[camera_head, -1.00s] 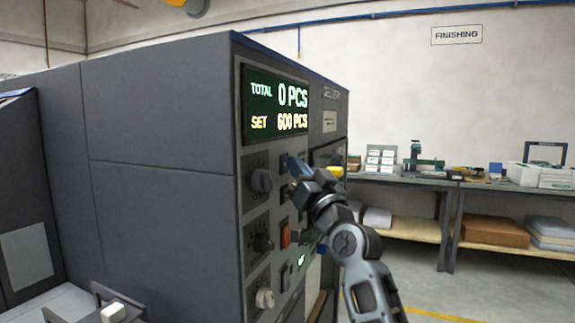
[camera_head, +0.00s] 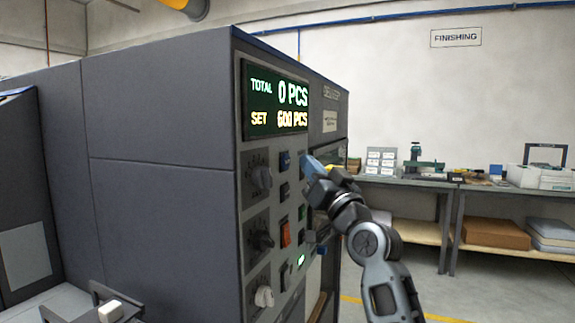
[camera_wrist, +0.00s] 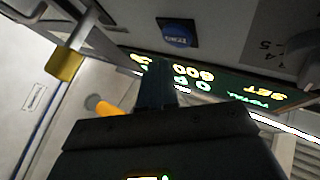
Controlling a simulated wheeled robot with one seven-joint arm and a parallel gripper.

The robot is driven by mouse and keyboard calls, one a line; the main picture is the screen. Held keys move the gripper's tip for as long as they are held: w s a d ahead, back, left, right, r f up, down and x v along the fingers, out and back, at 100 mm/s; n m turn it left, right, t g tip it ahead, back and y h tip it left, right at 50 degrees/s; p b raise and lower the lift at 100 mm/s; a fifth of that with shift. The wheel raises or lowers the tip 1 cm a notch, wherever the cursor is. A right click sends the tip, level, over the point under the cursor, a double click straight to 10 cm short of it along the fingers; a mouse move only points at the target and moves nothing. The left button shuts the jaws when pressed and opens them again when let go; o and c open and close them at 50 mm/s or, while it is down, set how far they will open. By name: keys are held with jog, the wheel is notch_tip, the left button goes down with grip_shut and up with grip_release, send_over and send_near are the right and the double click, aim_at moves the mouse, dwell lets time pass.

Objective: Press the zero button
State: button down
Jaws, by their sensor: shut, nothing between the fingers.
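A blue button (camera_head: 285,161) is on the grey control panel, just below the right part of the lit display (camera_head: 276,103). The display reads TOTAL 0 PCS and SET 600 PCS. In the wrist view, the blue button (camera_wrist: 177,33) shows upside down with a small white label, too small to read surely. My gripper (camera_head: 307,164) is shut and empty. It is to the right of the blue button in the head view, with a visible gap. In the wrist view its dark fingers (camera_wrist: 157,84) point up the picture, toward the button's lower left, apart from it.
Black knobs (camera_head: 262,179), an orange switch (camera_head: 285,233) and small dark buttons fill the panel below the display. A yellow part (camera_wrist: 65,63) juts out at left in the wrist view. A workbench (camera_head: 424,183) stands behind at right. Open floor lies before it.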

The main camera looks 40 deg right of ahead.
jog(key=shift+s+d+b, duration=0.25)
jog(key=shift+s, duration=0.35)
jog(key=shift+s+d+b, duration=0.2)
jog(key=shift+s+d, duration=0.05)
jog(key=shift+s, duration=0.35)
jog(key=shift+s+d+b, duration=0.25)
jog(key=shift+s, duration=0.35)
